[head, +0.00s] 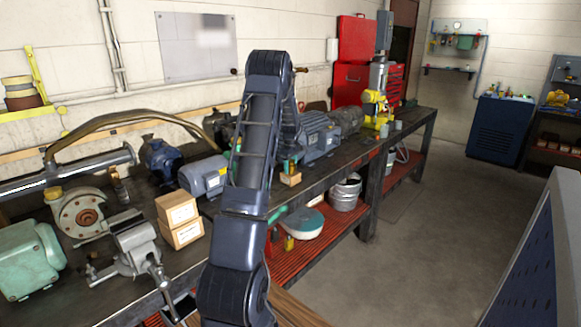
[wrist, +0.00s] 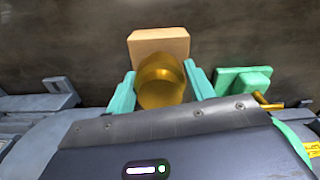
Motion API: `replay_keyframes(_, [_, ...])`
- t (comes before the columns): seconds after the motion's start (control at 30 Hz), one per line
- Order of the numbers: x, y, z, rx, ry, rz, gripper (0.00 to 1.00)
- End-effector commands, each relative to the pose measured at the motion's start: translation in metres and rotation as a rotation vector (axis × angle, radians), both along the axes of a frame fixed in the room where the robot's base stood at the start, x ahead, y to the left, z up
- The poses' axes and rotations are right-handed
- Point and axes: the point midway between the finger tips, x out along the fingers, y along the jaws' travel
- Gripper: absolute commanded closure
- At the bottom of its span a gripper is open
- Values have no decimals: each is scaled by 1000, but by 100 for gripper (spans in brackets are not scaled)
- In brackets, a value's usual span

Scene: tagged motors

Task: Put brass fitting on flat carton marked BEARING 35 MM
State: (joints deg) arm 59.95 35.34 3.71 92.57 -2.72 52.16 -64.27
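The brass fitting (wrist: 160,82) is a rounded golden piece between the two teal fingers of my gripper (wrist: 160,88) in the wrist view. The fingers appear to touch it on both sides. A small tan carton (wrist: 158,40) lies just beyond and partly behind the fitting. In the head view this carton (head: 290,178) sits near the bench edge, right of my arm, with the fitting and fingertips close above it. I cannot tell whether the fitting touches it. No marking is readable on it. Two more cartons, an upper one (head: 177,208) and a lower one (head: 182,233), are stacked left of my arm; their labels are unreadable.
A blue-grey motor (head: 205,176) stands left of my arm and another motor (head: 318,136) to its right. A vise (head: 138,252) is at the front left of the bench (head: 345,150). A bucket (head: 345,192) stands on the lower shelf.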

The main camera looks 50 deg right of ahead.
Motion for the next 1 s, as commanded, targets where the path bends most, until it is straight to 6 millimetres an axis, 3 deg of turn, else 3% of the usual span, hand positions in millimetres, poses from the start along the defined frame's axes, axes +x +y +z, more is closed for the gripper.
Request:
replay_keyframes(0.07, [0,0,0,0,0,0,30])
replay_keyframes(0.47, [0,0,7,-1,0,0,30])
replay_keyframes(1.0, [0,0,99,-2,0,1,30])
